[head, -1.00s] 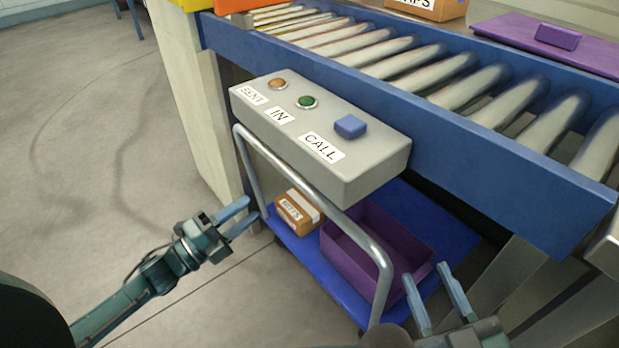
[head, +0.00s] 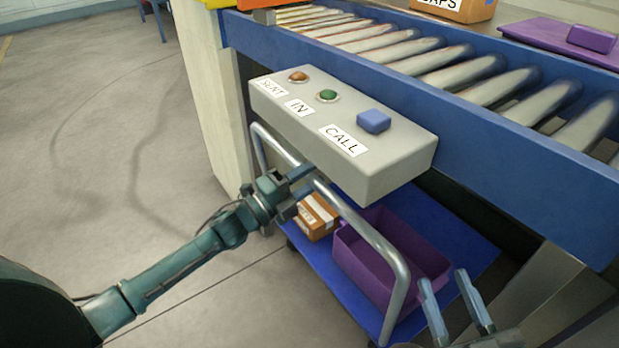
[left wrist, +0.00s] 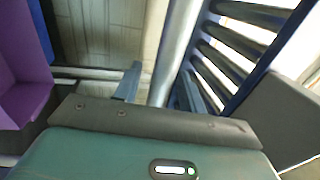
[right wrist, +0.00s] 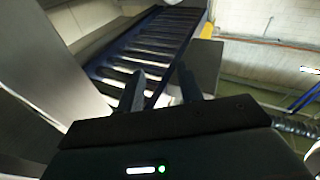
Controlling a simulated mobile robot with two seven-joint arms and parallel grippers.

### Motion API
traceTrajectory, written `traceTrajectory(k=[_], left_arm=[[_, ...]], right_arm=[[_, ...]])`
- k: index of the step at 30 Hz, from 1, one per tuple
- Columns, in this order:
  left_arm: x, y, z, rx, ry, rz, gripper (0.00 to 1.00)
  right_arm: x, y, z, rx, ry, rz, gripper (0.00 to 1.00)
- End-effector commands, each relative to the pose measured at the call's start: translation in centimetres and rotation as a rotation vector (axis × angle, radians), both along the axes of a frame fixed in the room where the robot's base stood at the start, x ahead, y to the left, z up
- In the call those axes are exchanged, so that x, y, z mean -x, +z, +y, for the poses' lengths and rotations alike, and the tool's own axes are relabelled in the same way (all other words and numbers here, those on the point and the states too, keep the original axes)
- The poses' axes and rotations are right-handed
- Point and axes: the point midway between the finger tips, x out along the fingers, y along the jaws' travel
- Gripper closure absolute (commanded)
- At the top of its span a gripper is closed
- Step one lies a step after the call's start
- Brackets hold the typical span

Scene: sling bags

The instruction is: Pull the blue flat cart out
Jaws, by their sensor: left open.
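The blue flat cart (head: 462,238) stands low under the roller conveyor, with a grey tubular handle (head: 385,250) rising at its near side. A purple bin (head: 385,265) and a small brown box (head: 317,217) sit on its deck. My left gripper (head: 310,178) is open at the upper left part of the handle. In the left wrist view the handle bar (left wrist: 176,45) runs between its two fingers. Whether a finger touches the bar is unclear. My right gripper (head: 443,278) is open and empty in front of the cart's right end; its fingers also show apart in the right wrist view (right wrist: 160,80).
A grey control box (head: 390,160) with buttons labelled SENT, IN and CALL overhangs the handle. The blue-framed roller conveyor (head: 500,130) runs above the cart. A pale post (head: 205,90) stands left of it. The floor (head: 110,150) at the left is clear.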

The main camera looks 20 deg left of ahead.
Motion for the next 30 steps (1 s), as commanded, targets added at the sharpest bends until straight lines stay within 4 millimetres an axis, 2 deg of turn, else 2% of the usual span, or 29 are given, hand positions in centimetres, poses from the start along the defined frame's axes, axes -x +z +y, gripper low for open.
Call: traceTrajectory(k=[6, 21, 30], left_arm=[[0.01, 0.01, -0.01, 0.001, 0.0, 0.001, 0.61], [0.03, -0.01, 0.01, 0.0, 0.0, 0.0, 1.0], [0.04, -0.01, 0.02, 0.0, 0.0, 0.0, 1.0]], right_arm=[[0.02, 0.17, 0.05, -0.002, 0.002, -0.002, 0.64], [-0.01, 0.32, 0.08, -0.001, 0.003, -0.008, 0.64], [-0.02, 0.34, 0.07, -0.001, 0.003, -0.008, 0.64]])
